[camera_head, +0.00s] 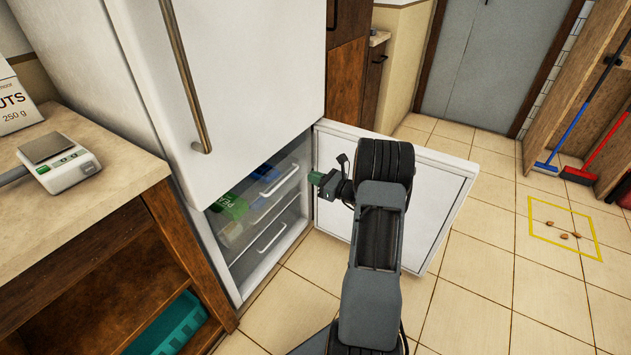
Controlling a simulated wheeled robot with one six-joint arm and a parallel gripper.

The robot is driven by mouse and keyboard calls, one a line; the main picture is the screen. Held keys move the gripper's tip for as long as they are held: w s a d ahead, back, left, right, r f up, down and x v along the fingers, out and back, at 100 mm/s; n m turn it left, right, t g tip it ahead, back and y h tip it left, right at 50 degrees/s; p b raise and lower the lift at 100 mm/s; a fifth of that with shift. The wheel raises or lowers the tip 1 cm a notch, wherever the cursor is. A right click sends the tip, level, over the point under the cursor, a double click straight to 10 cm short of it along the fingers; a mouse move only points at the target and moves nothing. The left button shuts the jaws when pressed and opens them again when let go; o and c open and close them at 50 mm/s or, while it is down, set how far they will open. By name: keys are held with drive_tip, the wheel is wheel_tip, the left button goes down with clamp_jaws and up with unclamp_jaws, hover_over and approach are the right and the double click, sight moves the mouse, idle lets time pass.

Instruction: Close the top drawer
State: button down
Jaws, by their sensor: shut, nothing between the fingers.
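The top drawer (288,174) is in the lower compartment of the white fridge (240,60), whose lower door stands open to the right. It has a pale bar handle, and green and blue packages (232,207) show at its left and behind its front. How far it sticks out past the lower drawer (268,240) is hard to tell. My gripper (316,178) is shut and empty, just right of the top drawer's front, between it and the open door. A small gap seems to separate it from the drawer; contact cannot be made out.
The open lower door (440,190) stands behind and right of my arm. A wooden counter (120,190) with a scale (58,160) is at left, a teal crate (170,325) below it.

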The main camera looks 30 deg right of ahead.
sight(283, 165)
drive_tip(key=b+x, duration=0.2)
drive_tip(key=x, duration=0.6)
drive_tip(key=shift+w+a+f, duration=0.15)
drive_tip(key=shift+w+a, duration=0.05)
drive_tip(key=shift+w, duration=0.1)
drive_tip(key=shift+b+x, duration=0.4)
drive_tip(key=shift+x, duration=0.35)
drive_tip(key=x, duration=0.6)
drive_tip(key=shift+w+a, duration=0.2)
drive_tip(key=shift+w, duration=0.15)
drive_tip(key=shift+d, duration=0.1)
